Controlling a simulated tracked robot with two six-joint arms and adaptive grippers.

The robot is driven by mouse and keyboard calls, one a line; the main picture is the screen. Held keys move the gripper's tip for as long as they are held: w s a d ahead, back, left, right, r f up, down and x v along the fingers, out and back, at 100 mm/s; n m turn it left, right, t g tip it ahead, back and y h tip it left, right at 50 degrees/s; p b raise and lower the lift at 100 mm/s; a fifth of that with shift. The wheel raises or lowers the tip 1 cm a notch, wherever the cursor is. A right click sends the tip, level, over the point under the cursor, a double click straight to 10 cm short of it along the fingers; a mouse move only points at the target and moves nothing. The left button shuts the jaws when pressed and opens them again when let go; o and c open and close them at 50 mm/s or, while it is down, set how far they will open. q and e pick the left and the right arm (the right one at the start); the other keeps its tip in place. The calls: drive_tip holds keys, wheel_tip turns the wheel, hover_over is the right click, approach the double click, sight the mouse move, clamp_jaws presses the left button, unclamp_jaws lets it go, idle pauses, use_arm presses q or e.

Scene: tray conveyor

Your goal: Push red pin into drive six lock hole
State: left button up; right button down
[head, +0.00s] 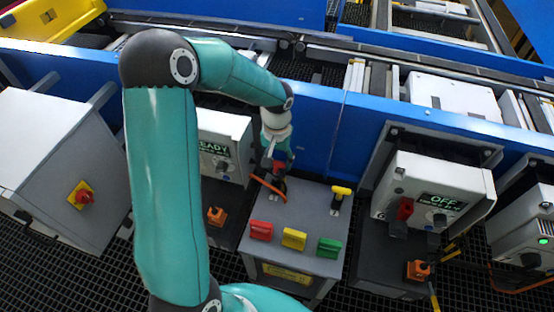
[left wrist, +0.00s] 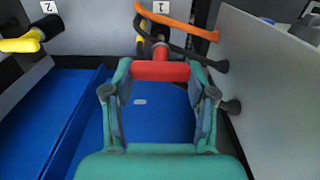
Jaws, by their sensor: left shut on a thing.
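My left gripper (head: 277,170) reaches down at the back of a grey stand, its fingers partly hidden. In the left wrist view the gripper (left wrist: 161,76) is shut on the red crossbar of the red pin (left wrist: 160,71). The pin's shaft points away toward a grey panel by the label "1"; I cannot tell whether its tip is in a hole. An orange cable (left wrist: 178,24) loops close above it. No label reading drive six is legible. My right gripper is not in view.
A yellow T-handled pin (head: 342,191) stands on the grey stand (head: 268,214), with red, yellow and green handles in front. A READY box (head: 224,131) is at left. An OFF box (head: 468,187) with a red handle (head: 405,209) is at right. A blue conveyor rail (head: 335,125) runs behind.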

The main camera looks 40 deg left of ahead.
use_arm(q)
drive_tip(key=shift+r, duration=0.1)
drive_tip(key=shift+r+p, duration=1.2)
drive_tip(key=shift+r, duration=0.7)
drive_tip(key=shift+d, duration=0.1)
